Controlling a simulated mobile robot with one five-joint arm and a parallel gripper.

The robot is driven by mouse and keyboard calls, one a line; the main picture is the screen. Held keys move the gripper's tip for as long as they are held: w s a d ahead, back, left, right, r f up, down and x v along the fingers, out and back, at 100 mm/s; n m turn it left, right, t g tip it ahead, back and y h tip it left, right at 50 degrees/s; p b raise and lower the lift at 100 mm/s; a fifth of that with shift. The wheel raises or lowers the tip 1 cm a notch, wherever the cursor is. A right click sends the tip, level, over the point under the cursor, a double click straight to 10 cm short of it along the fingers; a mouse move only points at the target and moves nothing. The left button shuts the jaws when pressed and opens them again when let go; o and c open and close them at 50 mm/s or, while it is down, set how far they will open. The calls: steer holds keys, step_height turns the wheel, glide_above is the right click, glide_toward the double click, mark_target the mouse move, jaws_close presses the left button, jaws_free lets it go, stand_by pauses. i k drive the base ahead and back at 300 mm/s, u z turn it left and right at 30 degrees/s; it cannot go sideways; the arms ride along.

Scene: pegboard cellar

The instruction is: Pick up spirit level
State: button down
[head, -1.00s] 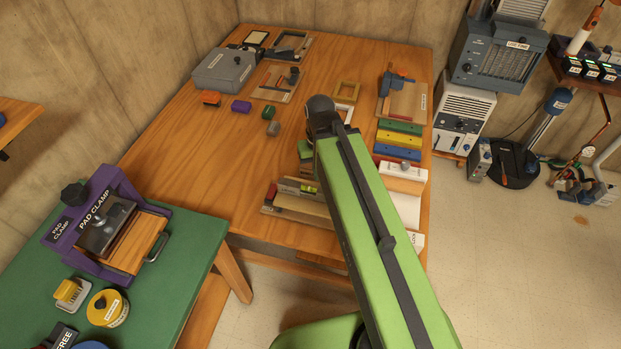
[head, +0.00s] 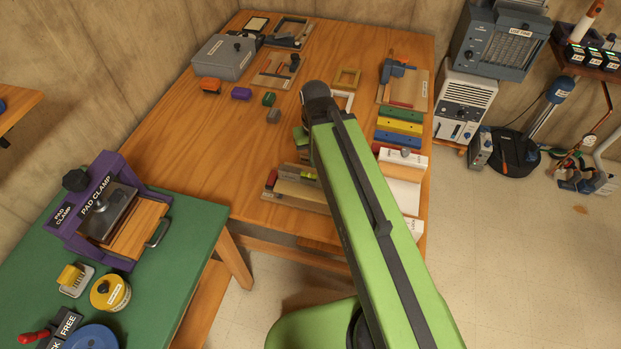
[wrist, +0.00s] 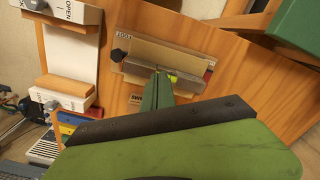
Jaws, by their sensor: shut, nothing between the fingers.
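The spirit level (head: 293,170) is a slim bar with a yellow-green vial, lying along a wooden holder (head: 296,191) near the front edge of the orange wooden table. My arm hides its right end in the head view. In the wrist view the level (wrist: 190,84) lies crosswise along the holder (wrist: 180,55), and its vial shows just right of my fingers. My gripper (wrist: 158,72) is shut and empty, its green fingertips over the middle of the level. I cannot tell whether they touch it. In the head view the fingertips are hidden behind my arm.
Coloured bars (head: 399,127) and a white-and-wood fixture (head: 402,190) stand right of my arm. Small blocks and a grey box (head: 223,57) sit further back. A green table (head: 185,225) with a purple pad clamp (head: 88,205) is at lower left. The wooden table's left middle is clear.

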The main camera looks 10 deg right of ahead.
mark_target(293, 173)
steer(key=u, duration=0.4)
steer(key=k, duration=1.35)
steer(key=z, duration=5.15)
steer(key=k, duration=1.3)
steer(key=z, duration=5.85)
